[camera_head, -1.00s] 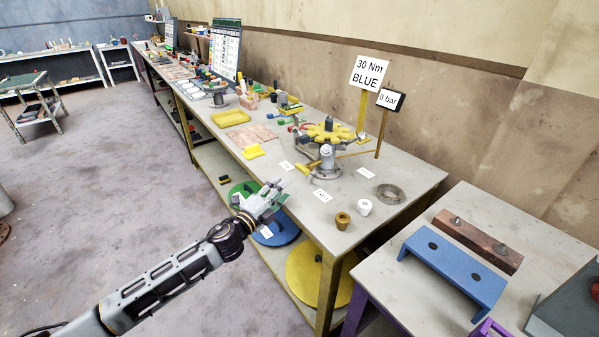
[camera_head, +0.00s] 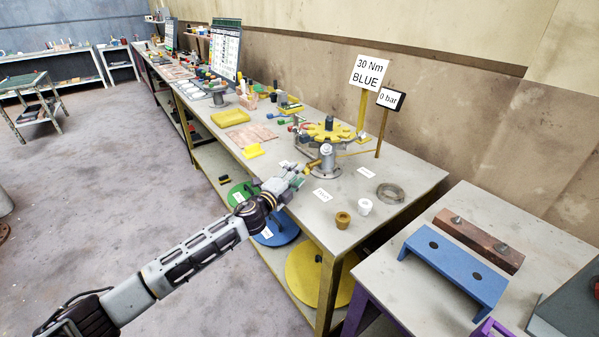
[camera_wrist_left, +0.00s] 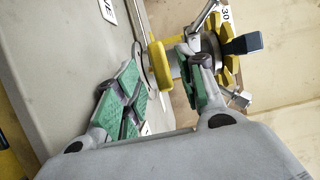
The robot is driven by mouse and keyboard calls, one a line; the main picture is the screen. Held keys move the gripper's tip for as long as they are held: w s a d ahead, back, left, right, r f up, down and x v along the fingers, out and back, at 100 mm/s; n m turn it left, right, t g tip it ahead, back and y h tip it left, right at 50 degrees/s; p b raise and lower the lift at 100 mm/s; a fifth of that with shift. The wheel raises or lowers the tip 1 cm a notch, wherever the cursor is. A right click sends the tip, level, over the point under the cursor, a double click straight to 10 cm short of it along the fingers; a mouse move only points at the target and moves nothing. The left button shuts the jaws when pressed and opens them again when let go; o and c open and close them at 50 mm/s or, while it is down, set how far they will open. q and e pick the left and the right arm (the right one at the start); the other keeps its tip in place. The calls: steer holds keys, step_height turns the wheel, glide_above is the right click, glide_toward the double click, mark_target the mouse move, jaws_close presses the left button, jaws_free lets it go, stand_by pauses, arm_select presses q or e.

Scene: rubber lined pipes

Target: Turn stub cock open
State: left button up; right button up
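The stub cock stands near the front edge of the workbench, a grey upright fitting (camera_head: 327,156) with a yellow lever (camera_head: 312,166) pointing toward the lower left. My left gripper (camera_head: 295,175) is at the bench's front edge, close to the lever's end. In the left wrist view its green-padded fingers are spread apart. The yellow lever (camera_wrist_left: 160,66) shows between and just beyond the fingertips; I cannot tell whether they touch it. My right gripper is not in view.
A "30 Nm BLUE" sign (camera_head: 369,73) and a "0 bar" display (camera_head: 390,98) stand behind the cock. A grey ring (camera_head: 390,193), a brass cup (camera_head: 343,220) and a white cup (camera_head: 365,207) lie to its right. A blue fixture (camera_head: 454,268) is on the side table.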

arm_select(q)
steer(key=shift+x, duration=1.55)
steer(key=shift+c, duration=0.5)
jaws_close()
